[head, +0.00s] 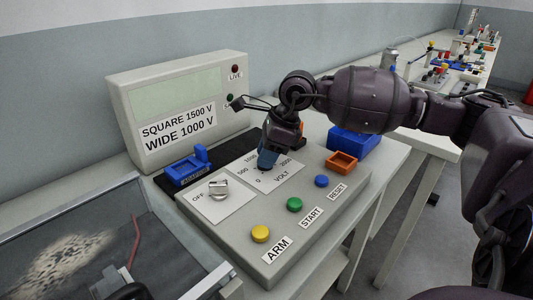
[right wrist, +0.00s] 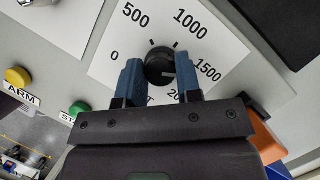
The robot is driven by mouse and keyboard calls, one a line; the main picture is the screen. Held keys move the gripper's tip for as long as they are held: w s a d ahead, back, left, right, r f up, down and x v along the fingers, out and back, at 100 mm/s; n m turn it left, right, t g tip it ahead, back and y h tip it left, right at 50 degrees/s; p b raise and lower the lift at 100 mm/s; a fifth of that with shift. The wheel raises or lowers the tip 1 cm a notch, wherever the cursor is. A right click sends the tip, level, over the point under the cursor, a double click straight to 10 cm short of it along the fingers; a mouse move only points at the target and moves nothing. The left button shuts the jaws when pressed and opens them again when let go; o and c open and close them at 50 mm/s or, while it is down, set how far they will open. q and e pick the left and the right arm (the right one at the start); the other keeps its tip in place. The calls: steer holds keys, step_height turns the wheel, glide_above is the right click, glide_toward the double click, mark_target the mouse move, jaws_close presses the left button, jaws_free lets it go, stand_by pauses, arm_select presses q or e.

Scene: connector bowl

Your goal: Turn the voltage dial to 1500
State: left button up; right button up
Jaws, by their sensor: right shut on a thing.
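The voltage dial (right wrist: 158,62) is a round black knob on a white scale card (right wrist: 105,62) marked 0, 500, 1000, 1500 and 2000. My right gripper (right wrist: 159,64) is shut on the dial from above, one blue finger on each side. A white mark on the knob points right, roughly toward 1500; the exact setting is hard to tell because a finger covers that side. In the head view my right gripper (head: 267,160) hides the knob, and the card (head: 284,177) shows around it. My left gripper is not in view.
The grey display box (head: 180,105) behind reads "SQUARE 1500 V, WIDE 1000 V". An OFF switch (head: 218,189), a blue adaptor (head: 186,172), yellow (head: 260,233), green (head: 295,204) and blue (head: 321,181) buttons and an orange holder (head: 341,162) surround the dial.

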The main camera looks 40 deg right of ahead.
steer(key=o, duration=0.9)
steer(key=p+v, duration=0.3)
steer(key=v, duration=0.7)
steer(key=shift+d+r, duration=0.1)
steer(key=shift+r, duration=0.3)
